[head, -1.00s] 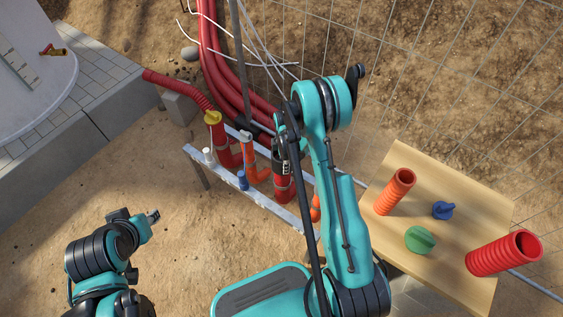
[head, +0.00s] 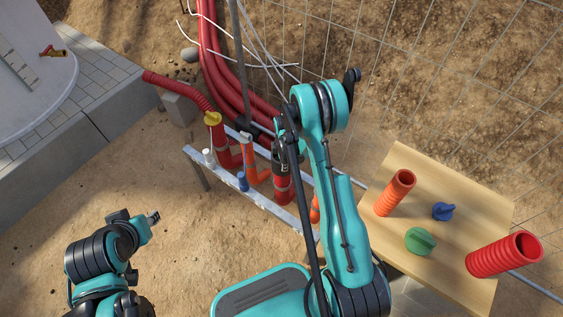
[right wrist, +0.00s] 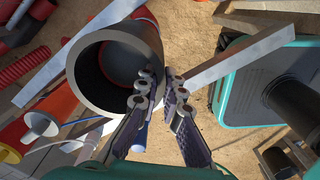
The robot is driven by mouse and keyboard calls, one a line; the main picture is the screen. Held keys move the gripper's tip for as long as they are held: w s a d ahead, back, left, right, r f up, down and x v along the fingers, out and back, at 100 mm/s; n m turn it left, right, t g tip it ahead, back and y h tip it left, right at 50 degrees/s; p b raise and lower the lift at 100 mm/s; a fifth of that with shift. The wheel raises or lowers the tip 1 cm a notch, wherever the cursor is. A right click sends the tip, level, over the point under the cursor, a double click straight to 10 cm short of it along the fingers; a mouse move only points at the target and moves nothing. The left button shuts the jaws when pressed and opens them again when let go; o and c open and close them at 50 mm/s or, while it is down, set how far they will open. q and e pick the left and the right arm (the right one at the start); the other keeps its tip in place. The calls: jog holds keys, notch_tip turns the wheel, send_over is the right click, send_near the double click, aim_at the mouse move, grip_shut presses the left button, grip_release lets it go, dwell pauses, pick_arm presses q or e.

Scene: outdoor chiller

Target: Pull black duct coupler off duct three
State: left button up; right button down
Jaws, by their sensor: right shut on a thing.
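The black duct coupler shows in the right wrist view (right wrist: 84,72) as a wide dark ring with an open mouth, and red shows deep inside it. My right gripper (right wrist: 160,76) is shut on its wall at the near right side, one finger inside the rim and one outside. In the head view, my right gripper (head: 284,138) is at the top of the red duct (head: 283,190), third along the rail, and largely hides the coupler there. Whether the coupler is still seated on the duct is unclear. My left gripper (head: 153,216) hangs empty over bare ground; its jaw opening is unclear.
A metal rail (head: 265,200) runs beside the ducts. A red duct with a yellow collar (head: 213,118) and an orange duct (head: 250,165) stand left of it. A wooden table (head: 450,265) at right holds orange and red pipes and blue and green caps.

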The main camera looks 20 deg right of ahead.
jog(key=shift+s+r, duration=0.1)
jog(key=shift+r, duration=0.05)
jog(key=shift+r, duration=0.3)
jog(key=shift+r, duration=0.2)
jog(key=shift+d+r+p, duration=0.1)
jog(key=shift+r+p, duration=1.55)
jog(key=shift+r, duration=1.05)
jog(key=shift+r+p, duration=0.55)
jog(key=shift+r, duration=0.5)
